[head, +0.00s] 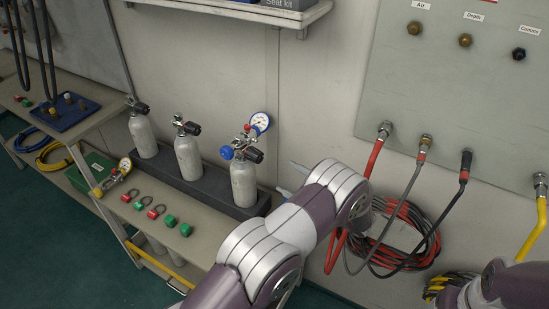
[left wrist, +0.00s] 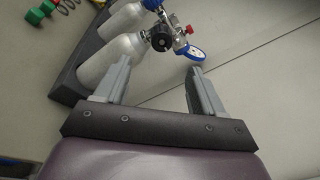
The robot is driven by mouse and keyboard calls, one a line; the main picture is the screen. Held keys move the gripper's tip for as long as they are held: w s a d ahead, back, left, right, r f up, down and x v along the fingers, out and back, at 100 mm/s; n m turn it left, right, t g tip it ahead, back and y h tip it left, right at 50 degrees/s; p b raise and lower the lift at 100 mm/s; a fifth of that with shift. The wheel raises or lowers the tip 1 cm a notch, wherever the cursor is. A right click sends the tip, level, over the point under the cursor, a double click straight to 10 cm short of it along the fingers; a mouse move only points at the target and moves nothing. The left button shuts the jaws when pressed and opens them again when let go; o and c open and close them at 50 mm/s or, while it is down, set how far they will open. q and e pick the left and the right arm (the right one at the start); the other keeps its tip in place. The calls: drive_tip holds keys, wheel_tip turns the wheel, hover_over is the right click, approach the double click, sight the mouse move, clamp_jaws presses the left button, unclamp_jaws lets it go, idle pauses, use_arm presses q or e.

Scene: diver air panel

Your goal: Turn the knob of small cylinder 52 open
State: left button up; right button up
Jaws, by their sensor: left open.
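Three small pale cylinders stand in a row in a dark rack (head: 215,193) on the bench: left (head: 143,137), middle (head: 189,159) and right (head: 243,184). I cannot read a number 52 on any of them. The right one has a black knob (head: 255,155) and a regulator with a blue knob (head: 227,152) and a round gauge (head: 260,121). In the left wrist view its black knob (left wrist: 160,40) shows just beyond the fingertips. My left gripper (head: 288,178) is open and empty, right of this cylinder and apart from it. My right gripper is not in view.
Green and red fittings (head: 170,221) lie on the bench front, near a loose gauge (head: 125,164). A shelf (head: 245,12) hangs above. Right, hoses (head: 374,158) hang from the wall panel (head: 450,90). Wall lies close behind the rack.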

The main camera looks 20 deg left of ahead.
sight(260, 159)
use_arm(q)
drive_tip(key=p+x, duration=0.2)
drive_tip(key=x, duration=1)
drive_tip(key=shift+w, duration=0.1)
drive_tip(key=shift+w+a, duration=0.15)
drive_tip(key=shift+a, duration=0.1)
drive_tip(key=c, duration=1.1)
